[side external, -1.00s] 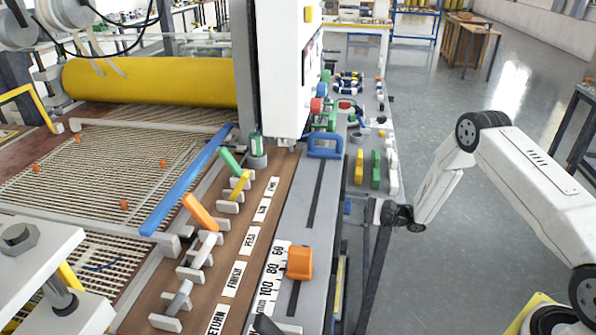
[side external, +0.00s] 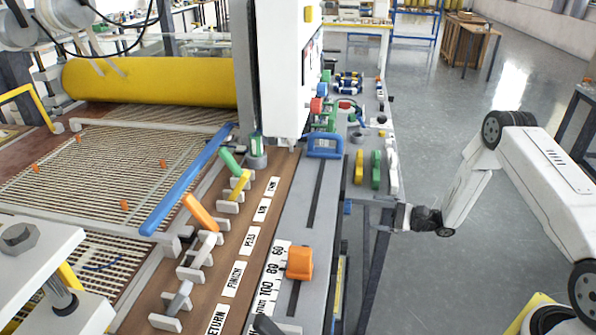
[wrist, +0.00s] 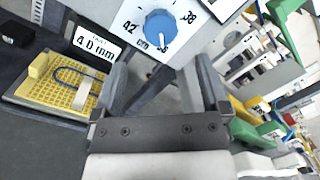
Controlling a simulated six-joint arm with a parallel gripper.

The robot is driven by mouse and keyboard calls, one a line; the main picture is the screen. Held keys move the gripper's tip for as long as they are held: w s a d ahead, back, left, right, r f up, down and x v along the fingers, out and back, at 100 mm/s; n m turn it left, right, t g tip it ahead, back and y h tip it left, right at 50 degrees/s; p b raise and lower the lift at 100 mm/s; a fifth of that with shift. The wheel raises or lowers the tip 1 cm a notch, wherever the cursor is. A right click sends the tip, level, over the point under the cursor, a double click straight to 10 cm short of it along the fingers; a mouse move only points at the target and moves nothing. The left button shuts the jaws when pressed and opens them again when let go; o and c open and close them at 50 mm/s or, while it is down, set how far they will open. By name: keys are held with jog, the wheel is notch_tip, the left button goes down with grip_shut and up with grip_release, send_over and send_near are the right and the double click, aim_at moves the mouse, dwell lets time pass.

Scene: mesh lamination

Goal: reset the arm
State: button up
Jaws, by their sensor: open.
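My gripper (side external: 402,217) hangs at the end of my white arm, beside the right edge of the grey bench (side external: 305,205) in the side external view. In the wrist view my gripper (wrist: 162,76) has its two dark fingers spread apart. Nothing is held between them.
An orange block (side external: 299,263) sits on a slotted track on the bench. A blue handle (side external: 325,145) stands farther back, with green and yellow pieces (side external: 375,168) near the right edge. A yellow mesh pad (wrist: 62,82) lies left in the wrist view. Floor right of the bench is open.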

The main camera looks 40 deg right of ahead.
dwell(0.3)
jog(key=w+a+r+n+g+h, duration=0.2)
jog(key=a+r+n+g+h, duration=0.15)
jog(key=r+n+h, duration=0.7)
jog(key=s+a+r+n+g+h, duration=0.1)
jog(key=s+a+n+g, duration=0.2)
jog(key=s, duration=0.7)
jog(key=s+a+r+n+g+h, duration=0.1)
jog(key=s+a+n+g, duration=0.3)
jog(key=s, duration=0.6)
jog(key=shift+s+a+r+h, duration=0.15)
jog(key=shift+s+a+h, duration=0.1)
jog(key=shift+h, duration=0.2)
jog(key=shift+w+n, duration=0.1)
jog(key=shift+n, duration=0.15)
